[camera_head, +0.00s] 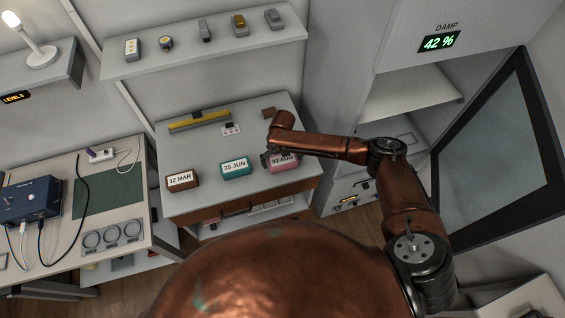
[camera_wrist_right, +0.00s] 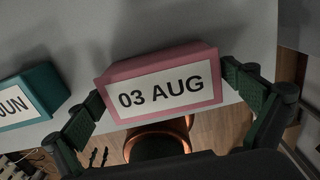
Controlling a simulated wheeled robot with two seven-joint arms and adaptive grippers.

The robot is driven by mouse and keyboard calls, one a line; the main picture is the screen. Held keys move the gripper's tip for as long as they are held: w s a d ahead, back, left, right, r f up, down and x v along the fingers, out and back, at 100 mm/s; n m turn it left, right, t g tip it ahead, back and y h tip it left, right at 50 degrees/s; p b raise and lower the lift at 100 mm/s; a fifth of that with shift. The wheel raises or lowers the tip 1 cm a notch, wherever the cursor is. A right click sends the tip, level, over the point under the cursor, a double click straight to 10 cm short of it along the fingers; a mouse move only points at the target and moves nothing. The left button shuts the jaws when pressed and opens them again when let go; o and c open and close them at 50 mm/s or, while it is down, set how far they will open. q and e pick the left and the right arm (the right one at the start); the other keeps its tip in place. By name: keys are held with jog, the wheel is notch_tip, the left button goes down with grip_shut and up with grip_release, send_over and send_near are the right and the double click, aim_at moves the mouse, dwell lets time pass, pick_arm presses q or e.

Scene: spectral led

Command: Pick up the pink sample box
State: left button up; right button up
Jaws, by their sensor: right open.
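The pink sample box (camera_head: 284,167), labelled 03 AUG, stands near the front right of the grey table. In the head view my right gripper (camera_head: 270,162) is at its left front side and partly covers it. In the right wrist view the pink box (camera_wrist_right: 160,85) fills the space between the two fingers of my right gripper (camera_wrist_right: 178,106). The fingers are open, one on each side of the box, and I see no firm contact. My left gripper is in neither view.
A teal box (camera_head: 236,167) labelled 25 JUN and a brown box (camera_head: 182,180) labelled 12 MAR stand left of the pink one. A yellow bar (camera_head: 199,121) and a small white block lie farther back. A glass door (camera_head: 495,150) stands open at right.

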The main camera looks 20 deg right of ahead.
jog(key=shift+c, duration=0.4)
jog(key=c, duration=1.1)
jog(key=shift+c, duration=0.4)
jog(key=shift+r, duration=0.15)
